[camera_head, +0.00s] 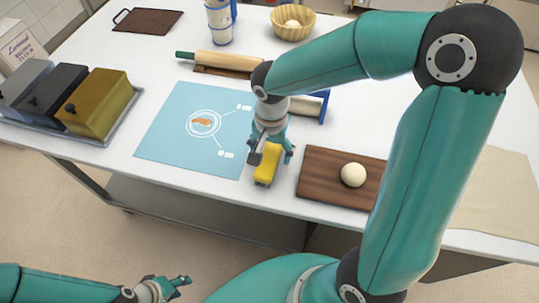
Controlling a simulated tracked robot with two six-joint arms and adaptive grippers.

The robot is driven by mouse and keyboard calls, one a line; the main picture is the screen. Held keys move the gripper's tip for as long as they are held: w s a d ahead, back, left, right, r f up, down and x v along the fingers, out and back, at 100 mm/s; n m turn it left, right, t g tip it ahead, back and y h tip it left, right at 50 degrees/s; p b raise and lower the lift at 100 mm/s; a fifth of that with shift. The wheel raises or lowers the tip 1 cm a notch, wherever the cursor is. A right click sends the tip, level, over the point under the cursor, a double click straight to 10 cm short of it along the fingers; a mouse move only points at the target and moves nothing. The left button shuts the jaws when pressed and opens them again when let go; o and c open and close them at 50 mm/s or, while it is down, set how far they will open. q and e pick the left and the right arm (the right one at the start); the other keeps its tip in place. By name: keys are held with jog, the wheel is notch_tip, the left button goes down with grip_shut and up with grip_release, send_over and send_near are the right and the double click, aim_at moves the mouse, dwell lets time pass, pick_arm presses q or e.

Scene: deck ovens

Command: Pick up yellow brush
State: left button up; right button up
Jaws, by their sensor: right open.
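The yellow brush (265,172) lies near the front edge of the white table, between the blue mat and the brown board. My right gripper (271,156) reaches down over it from above, open, with fingers beside the brush. Part of the brush is hidden by the gripper, and I cannot tell whether the fingers touch it. My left gripper (178,284) is low at the bottom left, in front of the table and away from the brush. Its jaws are too small to judge.
A blue mat (165,135) lies left of the brush. A brown board (325,170) with a dough ball (353,175) lies right. A rolling pin (222,61) and basket (292,22) are behind. Several lidded boxes (98,103) stand at the left.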

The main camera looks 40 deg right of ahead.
aim_at(271, 152)
jog(key=shift+f, duration=0.4)
jog(key=c, duration=1.3)
jog(key=shift+r, duration=0.1)
notch_tip(271, 152, up, 20)
jog(key=o, duration=0.6)
jog(key=c, duration=0.4)
